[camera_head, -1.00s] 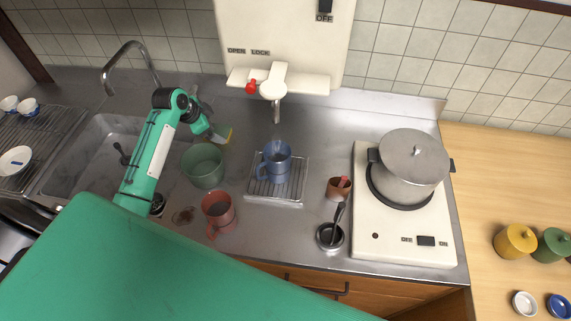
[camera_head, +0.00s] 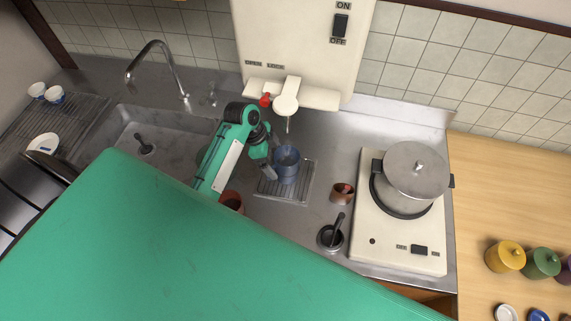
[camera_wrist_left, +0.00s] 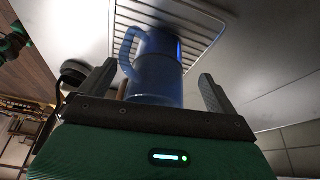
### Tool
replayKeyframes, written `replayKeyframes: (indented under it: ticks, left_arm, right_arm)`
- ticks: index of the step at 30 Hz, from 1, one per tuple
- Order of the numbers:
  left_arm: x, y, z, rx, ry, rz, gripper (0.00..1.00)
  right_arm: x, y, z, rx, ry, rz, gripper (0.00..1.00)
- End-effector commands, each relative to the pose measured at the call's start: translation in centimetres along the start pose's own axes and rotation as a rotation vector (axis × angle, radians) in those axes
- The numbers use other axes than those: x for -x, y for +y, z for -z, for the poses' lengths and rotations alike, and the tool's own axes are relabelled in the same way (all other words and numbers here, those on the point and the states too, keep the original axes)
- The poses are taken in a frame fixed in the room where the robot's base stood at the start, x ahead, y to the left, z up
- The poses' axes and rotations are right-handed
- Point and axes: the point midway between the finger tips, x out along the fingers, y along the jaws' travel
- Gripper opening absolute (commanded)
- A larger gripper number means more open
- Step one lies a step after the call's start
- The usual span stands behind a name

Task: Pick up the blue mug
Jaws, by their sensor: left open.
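The blue mug (camera_head: 286,163) stands on a metal drip grate (camera_head: 299,188) below the tap of the white dispenser. My left gripper (camera_head: 272,160) is open at the mug's left side in the head view. In the left wrist view the mug (camera_wrist_left: 158,75) shows between the two spread fingers of the gripper (camera_wrist_left: 160,92), with its handle (camera_wrist_left: 128,52) toward the left finger. Whether a finger touches the mug I cannot tell. My right gripper is not in view.
A red mug (camera_head: 232,201) is partly hidden by my left arm. A brown cup (camera_head: 342,193) and a dark small pot (camera_head: 330,237) stand right of the grate. A lidded pot (camera_head: 414,172) sits on the white stove. The sink (camera_head: 140,128) lies left.

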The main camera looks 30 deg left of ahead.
Motion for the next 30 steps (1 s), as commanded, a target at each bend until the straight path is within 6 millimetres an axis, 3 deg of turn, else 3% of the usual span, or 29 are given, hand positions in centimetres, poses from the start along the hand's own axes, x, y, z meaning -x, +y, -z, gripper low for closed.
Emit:
replayKeyframes:
  ticks: [5,11,18,28,30]
  left_arm:
    - [-0.3,0.0,1.1,0.001,0.002,0.0,0.94]
    - [-1.3,0.2,4.4,0.002,0.004,-0.002,0.94]
    - [-4.0,0.2,3.9,0.003,0.001,-0.001,0.94]
    - [-4.7,0.1,3.8,0.001,0.0,0.001,0.94]
    - [-4.7,0.1,3.8,0.001,0.0,0.001,0.81]
  right_arm:
    - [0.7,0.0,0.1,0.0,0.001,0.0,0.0]
    - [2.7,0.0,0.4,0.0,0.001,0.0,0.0]
    - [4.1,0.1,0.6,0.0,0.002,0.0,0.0]
    - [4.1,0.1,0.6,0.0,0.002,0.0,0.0]
    - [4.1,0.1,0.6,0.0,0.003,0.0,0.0]
